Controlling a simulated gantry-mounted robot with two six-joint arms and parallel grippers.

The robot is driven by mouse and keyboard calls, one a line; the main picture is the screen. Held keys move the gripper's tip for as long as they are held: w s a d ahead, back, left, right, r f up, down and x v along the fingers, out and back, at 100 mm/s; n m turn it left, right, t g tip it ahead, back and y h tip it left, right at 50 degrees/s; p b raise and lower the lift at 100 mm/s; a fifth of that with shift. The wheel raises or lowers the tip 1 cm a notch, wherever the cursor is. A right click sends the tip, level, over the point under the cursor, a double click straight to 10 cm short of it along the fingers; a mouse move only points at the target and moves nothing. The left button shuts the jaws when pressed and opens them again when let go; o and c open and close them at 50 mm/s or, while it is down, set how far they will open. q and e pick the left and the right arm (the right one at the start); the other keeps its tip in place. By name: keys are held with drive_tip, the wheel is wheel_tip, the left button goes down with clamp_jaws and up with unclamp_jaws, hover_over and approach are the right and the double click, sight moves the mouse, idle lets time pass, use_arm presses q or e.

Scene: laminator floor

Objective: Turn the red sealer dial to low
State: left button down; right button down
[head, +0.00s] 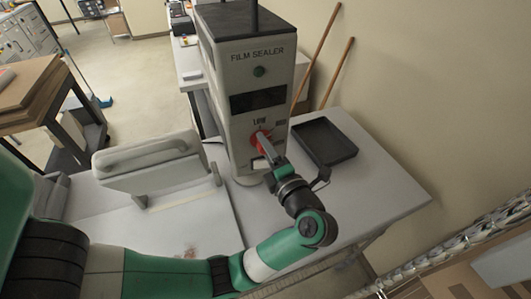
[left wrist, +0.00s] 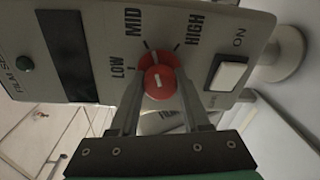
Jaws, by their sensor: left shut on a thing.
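The film sealer (head: 232,60) is a tall grey box with a dark top, standing on a light table. Its red dial (head: 259,137) is on the front, below a dark display window. My left gripper (head: 264,148) is shut on the dial from the front. In the left wrist view, the two fingers (left wrist: 164,92) flank the red dial (left wrist: 160,78), which has a short white mark on its face. LOW, MID and HIGH are printed around it with tick marks. My right gripper is not in view.
A white ON switch (left wrist: 229,76) sits beside the dial, near my fingers. A green button (head: 259,71) is above the display. A black tray (head: 325,141) lies right of the sealer, and a grey handled lid (head: 148,163) stands left. Two wooden poles lean on the wall behind.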

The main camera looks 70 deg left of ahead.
use_arm(q)
drive_tip(key=shift+f+n+b, duration=0.3)
drive_tip(key=shift+n+b, duration=0.45)
drive_tip(key=shift+n, duration=0.15)
drive_tip(key=n+t+b, duration=0.1)
drive_tip(key=n+b, duration=0.7)
drive_tip(key=b, duration=0.1)
drive_tip(key=shift+r+n+t+b, duration=0.2)
drive_tip(key=shift+n+t+b, duration=0.1)
drive_tip(key=shift+n+b, duration=1.35)
drive_tip(key=shift+c, duration=1.9)
unclamp_jaws()
drive_tip(key=shift+r, duration=0.1)
drive_tip(key=d, duration=1.1)
drive_tip(key=shift+s+d+r, duration=0.15)
drive_tip(key=shift+d+r, duration=0.15)
